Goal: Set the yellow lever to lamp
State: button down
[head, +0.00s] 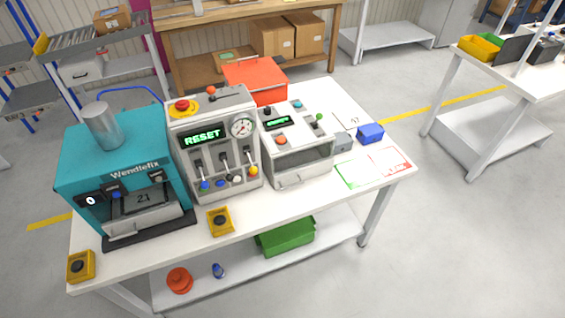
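The yellow lever (253,170) is the rightmost of several levers on the front of the grey control machine (215,110). Its yellow knob sits at the low end of its slot. Any lamp marking beside the slots is too small to read. My gripper is not in view.
A teal machine (115,160) stands left of the control machine, and a white box with a glass door (297,150) stands right. Yellow button boxes (220,221) sit near the table's front edge. A blue box (370,132) stands at the right. The floor in front is clear.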

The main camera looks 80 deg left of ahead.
aim_at(253, 170)
jog(key=u, duration=1)
jog(key=k, duration=0.2)
jog(key=u, duration=2.6)
jog(key=i, duration=0.6)
jog(key=u, duration=0.45)
jog(key=k, duration=0.6)
jog(key=z, duration=0.05)
